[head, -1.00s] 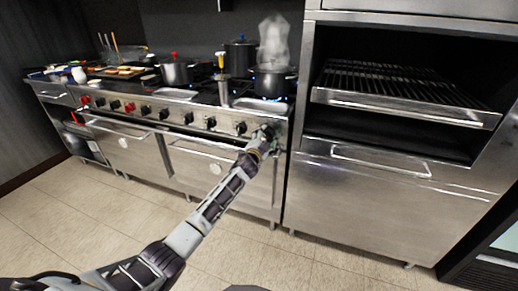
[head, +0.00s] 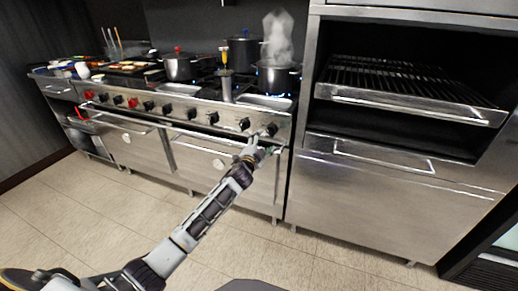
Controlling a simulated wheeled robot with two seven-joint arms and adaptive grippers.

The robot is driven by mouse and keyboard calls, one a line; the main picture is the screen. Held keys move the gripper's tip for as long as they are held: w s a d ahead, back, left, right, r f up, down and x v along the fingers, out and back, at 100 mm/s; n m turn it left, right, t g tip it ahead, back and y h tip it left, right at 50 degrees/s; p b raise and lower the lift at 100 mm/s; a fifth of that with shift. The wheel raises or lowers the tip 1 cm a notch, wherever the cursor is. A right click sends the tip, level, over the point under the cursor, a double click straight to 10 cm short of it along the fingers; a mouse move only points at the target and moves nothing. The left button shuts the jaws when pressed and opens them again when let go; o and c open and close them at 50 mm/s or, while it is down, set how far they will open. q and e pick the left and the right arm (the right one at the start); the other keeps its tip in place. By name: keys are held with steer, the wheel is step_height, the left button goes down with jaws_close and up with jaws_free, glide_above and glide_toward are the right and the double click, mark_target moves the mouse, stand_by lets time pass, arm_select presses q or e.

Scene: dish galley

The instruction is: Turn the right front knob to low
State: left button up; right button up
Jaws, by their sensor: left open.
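The stove's front panel (head: 180,108) carries a row of knobs, mostly black with red ones toward the left. The rightmost black knob (head: 271,129) sits at the panel's right end, and another black knob (head: 244,124) is to its left. The pointer positions are too small to read. My left gripper (head: 262,147) is open and empty, just below these two knobs in the picture and apparently clear of them. My right gripper is not in view.
A steaming pot (head: 279,77) stands on the right back of the stove, over a blue flame. Oven door handles (head: 205,147) run below the panel. A steel grill cabinet (head: 390,195) adjoins on the right. The tiled floor (head: 90,220) in front is clear.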

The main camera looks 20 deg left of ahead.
arm_select(q)
steer(key=shift+s, duration=2.05)
